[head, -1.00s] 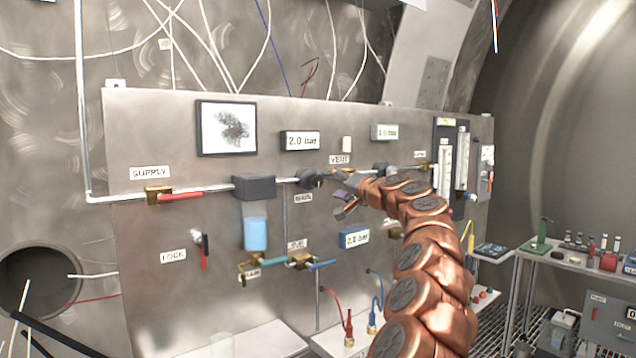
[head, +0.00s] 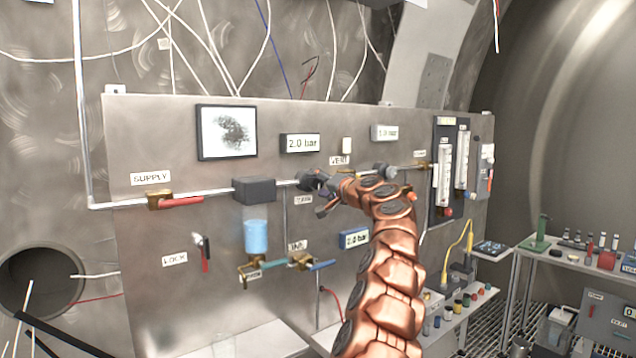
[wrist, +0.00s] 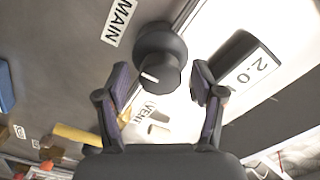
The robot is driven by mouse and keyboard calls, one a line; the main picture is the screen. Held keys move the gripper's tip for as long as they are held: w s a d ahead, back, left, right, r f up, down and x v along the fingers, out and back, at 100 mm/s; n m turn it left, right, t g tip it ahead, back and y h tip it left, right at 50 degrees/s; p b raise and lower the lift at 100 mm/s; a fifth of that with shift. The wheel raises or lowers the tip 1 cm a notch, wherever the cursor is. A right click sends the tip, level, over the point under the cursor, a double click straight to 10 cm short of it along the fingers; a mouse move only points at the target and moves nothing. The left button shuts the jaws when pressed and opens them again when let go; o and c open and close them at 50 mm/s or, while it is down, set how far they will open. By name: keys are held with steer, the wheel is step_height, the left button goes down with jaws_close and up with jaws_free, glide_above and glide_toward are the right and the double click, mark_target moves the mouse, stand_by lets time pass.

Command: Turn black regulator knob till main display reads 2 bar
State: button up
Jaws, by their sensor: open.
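The black regulator knob (head: 307,179) sits on the pipe below the main display (head: 300,143), which reads 2.0 bar. In the wrist view the round knob (wrist: 158,68) shows a white pointer line, beside the MAIN label (wrist: 119,21). The display (wrist: 250,78) is partly seen there, tilted, reading 2.0. My gripper (head: 324,201) is at the panel, just right of the knob. In the wrist view my gripper (wrist: 161,82) is open, with one finger on each side of the knob and a visible gap on both sides.
A second display (head: 384,132) is at the upper right, and a blue display (head: 354,239) lower down reads 2.0 bar. A grey block (head: 254,189) with a blue bowl is left of the knob. The red-handled supply valve (head: 180,201) is farther left.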

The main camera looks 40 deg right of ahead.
steer(key=shift+w, duration=0.2)
steer(key=c, duration=1.1)
steer(key=shift+c, duration=0.2)
